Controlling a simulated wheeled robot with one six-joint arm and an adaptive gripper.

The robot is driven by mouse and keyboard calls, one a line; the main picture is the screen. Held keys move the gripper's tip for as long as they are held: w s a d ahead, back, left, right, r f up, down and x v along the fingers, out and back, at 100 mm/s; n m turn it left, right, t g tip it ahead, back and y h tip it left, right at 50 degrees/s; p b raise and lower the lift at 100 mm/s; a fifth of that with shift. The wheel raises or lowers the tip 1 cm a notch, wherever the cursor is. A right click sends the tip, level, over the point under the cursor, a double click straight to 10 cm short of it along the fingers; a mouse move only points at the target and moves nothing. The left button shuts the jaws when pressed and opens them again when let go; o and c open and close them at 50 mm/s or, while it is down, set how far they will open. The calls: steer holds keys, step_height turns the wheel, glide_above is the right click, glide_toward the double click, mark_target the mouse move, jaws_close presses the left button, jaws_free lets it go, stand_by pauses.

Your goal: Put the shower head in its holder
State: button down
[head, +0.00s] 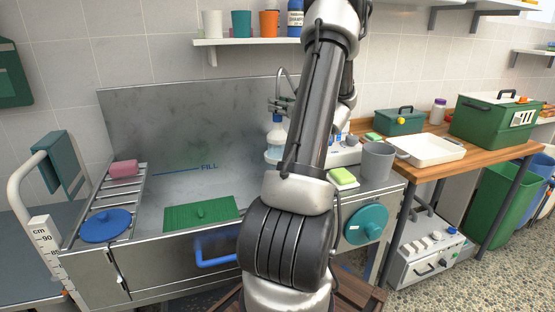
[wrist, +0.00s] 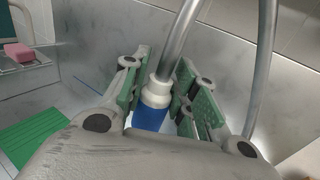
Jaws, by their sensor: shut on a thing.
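In the wrist view my gripper (wrist: 160,84) is shut on the shower head (wrist: 150,117), its green-padded fingers on either side of the white collar and blue handle. A grey metal hose (wrist: 180,38) runs up from the white collar. The lower part of the shower head is hidden behind my gripper's body. I cannot make out the holder in either view.
A green mat (head: 201,213), blue lid (head: 106,225) and pink sponge (head: 124,168) lie left. A grey cup (head: 377,162) and white tray (head: 428,150) are right.

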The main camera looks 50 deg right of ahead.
mark_target(278, 122)
steer(key=shift+f, duration=0.6)
steer(key=shift+f, duration=1.1)
steer(key=shift+f, duration=1.7)
